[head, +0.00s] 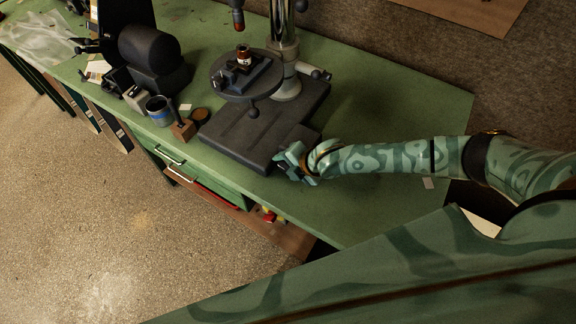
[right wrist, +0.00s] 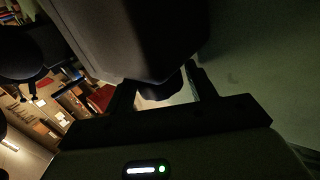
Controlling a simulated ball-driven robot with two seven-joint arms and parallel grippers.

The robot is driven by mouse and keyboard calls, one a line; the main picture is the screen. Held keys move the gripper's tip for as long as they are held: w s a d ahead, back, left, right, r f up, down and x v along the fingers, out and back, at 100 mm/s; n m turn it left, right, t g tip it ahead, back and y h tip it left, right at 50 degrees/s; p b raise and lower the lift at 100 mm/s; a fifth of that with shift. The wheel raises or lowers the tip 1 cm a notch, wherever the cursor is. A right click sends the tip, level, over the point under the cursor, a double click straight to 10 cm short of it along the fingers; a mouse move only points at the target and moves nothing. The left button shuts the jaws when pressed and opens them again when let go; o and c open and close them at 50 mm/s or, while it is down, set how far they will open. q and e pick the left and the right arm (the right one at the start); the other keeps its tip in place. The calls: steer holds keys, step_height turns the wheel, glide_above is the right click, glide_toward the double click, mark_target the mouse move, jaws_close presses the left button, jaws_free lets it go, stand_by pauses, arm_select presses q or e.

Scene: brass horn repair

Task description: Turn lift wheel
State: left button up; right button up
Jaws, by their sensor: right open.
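A drill press stands on the green bench, with a bright steel column (head: 285,45), a round dark table (head: 228,90) and a heavy dark base (head: 245,138). A small crank-like part (head: 317,73) sticks out on the right of the column; I cannot tell whether it is the lift wheel. My right gripper (head: 285,162) is at the front right corner of the base. In the right wrist view its fingers (right wrist: 164,86) are open, with a dark block above and a small dark rounded part between or just beyond them. My left gripper is out of view.
A dark bench machine (head: 150,60), a blue-banded can (head: 159,111) and a wooden block (head: 183,129) stand to the left. The green bench top (head: 400,110) is mostly clear on the right.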

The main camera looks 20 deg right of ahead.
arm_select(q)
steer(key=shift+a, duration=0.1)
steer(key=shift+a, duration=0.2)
arm_select(e)
steer(key=c, duration=0.7)
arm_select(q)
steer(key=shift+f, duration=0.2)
arm_select(e)
steer(key=shift+s+f+t+y+b, duration=0.15)
steer(key=shift+f+t+y+b, duration=0.1)
steer(key=shift+t+y+b, duration=0.55)
steer(key=t+y+b, duration=0.1)
steer(key=b, duration=0.2)
steer(key=t+b, duration=0.1)
steer(key=b, duration=0.3)
steer(key=shift+f+t+y, duration=0.25)
steer(key=shift+t+y, duration=0.15)
arm_select(q)
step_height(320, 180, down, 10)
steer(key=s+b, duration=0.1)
steer(key=b, duration=0.1)
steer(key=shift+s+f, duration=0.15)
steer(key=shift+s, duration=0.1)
arm_select(e)
steer(key=shift+r+t+y, duration=0.3)
steer(key=shift+t+y, duration=0.1)
steer(key=shift+t, duration=0.2)
steer(key=o, duration=0.7)
